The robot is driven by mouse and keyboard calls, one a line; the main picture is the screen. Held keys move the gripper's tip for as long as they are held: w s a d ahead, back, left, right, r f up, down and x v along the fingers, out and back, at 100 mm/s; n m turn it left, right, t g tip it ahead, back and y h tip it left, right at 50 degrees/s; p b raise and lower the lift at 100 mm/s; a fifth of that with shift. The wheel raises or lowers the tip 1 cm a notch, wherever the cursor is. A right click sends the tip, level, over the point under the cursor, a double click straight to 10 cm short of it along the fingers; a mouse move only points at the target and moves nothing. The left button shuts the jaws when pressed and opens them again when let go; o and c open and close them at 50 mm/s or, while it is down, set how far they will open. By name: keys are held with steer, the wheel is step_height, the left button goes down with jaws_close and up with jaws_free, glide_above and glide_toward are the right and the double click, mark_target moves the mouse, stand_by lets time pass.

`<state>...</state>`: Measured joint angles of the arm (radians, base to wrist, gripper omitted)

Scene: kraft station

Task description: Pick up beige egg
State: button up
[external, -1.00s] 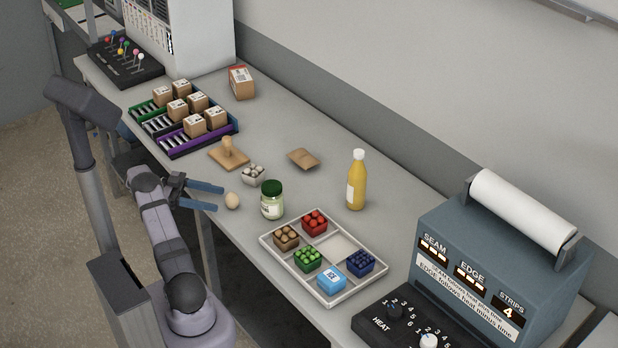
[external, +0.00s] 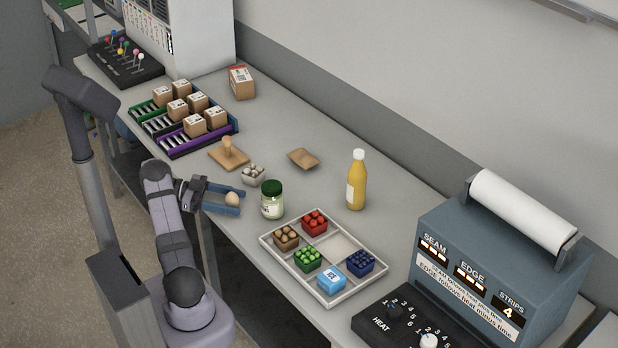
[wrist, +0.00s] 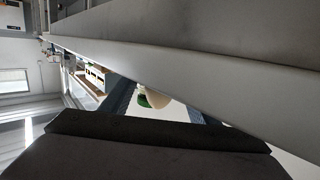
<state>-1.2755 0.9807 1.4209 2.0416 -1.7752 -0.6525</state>
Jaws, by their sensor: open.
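The beige egg (external: 232,199) sits near the front edge of the table in the external view. My gripper (external: 240,201) is open and low over the table, with its two blue fingers on either side of the egg. Whether either finger touches the egg, I cannot tell. In the wrist view the egg (wrist: 158,99) shows between the fingers, partly hidden by my own gripper body, with a green lid behind it.
A jar with a green lid (external: 272,199) stands just right of the fingertips. A wooden stamp (external: 229,155) lies farther back. A divided tray (external: 325,298) with coloured cartons and a yellow bottle (external: 356,181) are to the right.

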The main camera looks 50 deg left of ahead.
steer(key=c, duration=0.9)
step_height(320, 180, up, 10)
steer(key=shift+b, duration=0.5)
